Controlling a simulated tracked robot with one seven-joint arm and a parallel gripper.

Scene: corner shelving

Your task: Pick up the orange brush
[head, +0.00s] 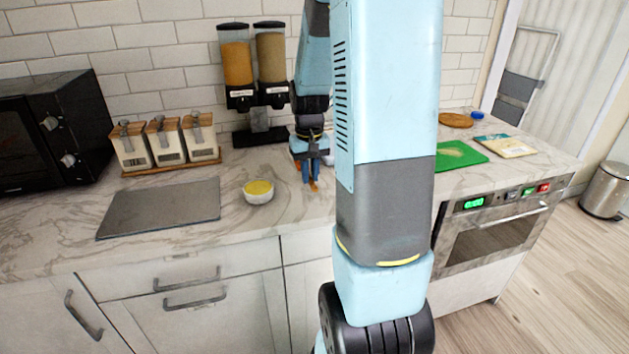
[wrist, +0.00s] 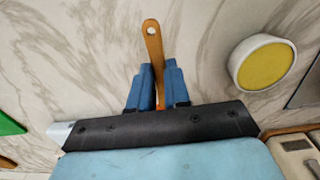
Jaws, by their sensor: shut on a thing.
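The orange brush (wrist: 153,42) shows in the wrist view as an orange handle with a hole near its end. The handle passes between the two blue fingers of my gripper (wrist: 155,88), which are shut on it. The rest of the brush is hidden behind the dark bar of my gripper. In the head view my gripper (head: 311,182) points down over the counter, with a bit of the orange brush (head: 314,186) showing at the fingertips. I cannot tell whether the brush touches the counter.
A white bowl with yellow contents (head: 258,191) stands left of my gripper. A grey board (head: 160,209), a rack of canisters (head: 170,169) and a microwave (head: 50,130) are farther left. Dispensers (head: 255,70) stand behind. A green board (head: 458,156) lies to the right.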

